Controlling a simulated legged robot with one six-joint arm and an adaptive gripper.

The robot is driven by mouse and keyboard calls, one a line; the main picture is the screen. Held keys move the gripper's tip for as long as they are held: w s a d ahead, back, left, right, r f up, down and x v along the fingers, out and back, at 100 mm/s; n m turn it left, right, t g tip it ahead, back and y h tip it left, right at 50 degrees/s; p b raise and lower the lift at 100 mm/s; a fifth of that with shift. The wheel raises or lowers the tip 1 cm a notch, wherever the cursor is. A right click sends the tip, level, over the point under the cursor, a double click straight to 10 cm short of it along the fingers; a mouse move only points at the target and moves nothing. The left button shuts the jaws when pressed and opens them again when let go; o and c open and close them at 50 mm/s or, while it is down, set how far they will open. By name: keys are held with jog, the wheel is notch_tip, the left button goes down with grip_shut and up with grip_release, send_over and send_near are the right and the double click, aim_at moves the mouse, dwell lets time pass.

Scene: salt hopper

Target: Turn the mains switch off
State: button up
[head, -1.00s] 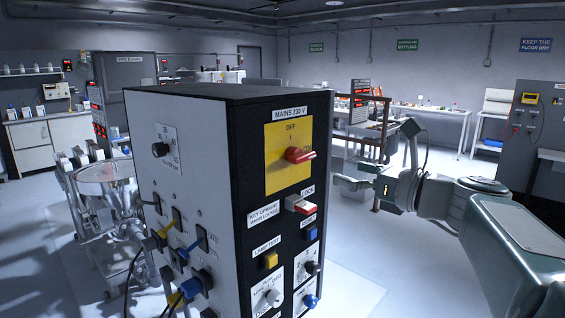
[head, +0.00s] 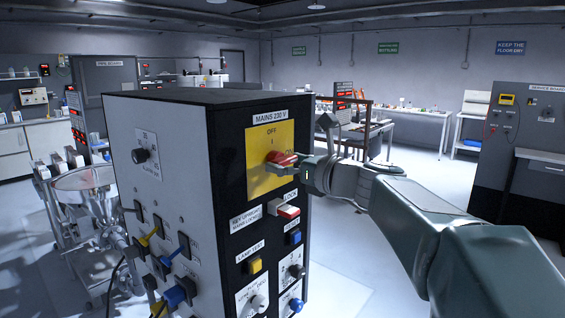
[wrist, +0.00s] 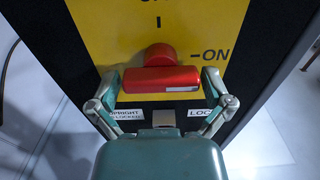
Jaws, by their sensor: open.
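The mains switch is a red rotary handle (head: 282,158) on a yellow plate (head: 257,181) marked MAINS 230 V, high on the black front of a cabinet. In the wrist view the red handle (wrist: 160,80) lies crosswise in front of its round hub, with the ON mark to its right. My gripper (wrist: 162,84) is open, with one finger beside each end of the handle; I cannot tell whether they touch it. In the head view my gripper (head: 303,166) is at the handle's right, partly hiding the ON mark.
Just below the switch is a red-and-white lock part (head: 289,211), with a blue button (head: 294,237), a yellow button (head: 255,265) and knobs lower down. Plugged cables (head: 172,297) crowd the cabinet's left side. The floor to the right is clear.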

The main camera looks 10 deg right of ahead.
jog(key=c, duration=0.8)
jog(key=shift+n, duration=0.3)
jog(key=n, duration=0.3)
jog(key=shift+d+n, duration=0.1)
jog(key=shift+n, duration=0.2)
jog(key=n, duration=0.4)
jog(key=shift+n, duration=0.3)
jog(key=n, duration=0.4)
jog(key=shift+f, duration=0.1)
jog(key=n, duration=0.5)
jog(key=shift+f, duration=0.15)
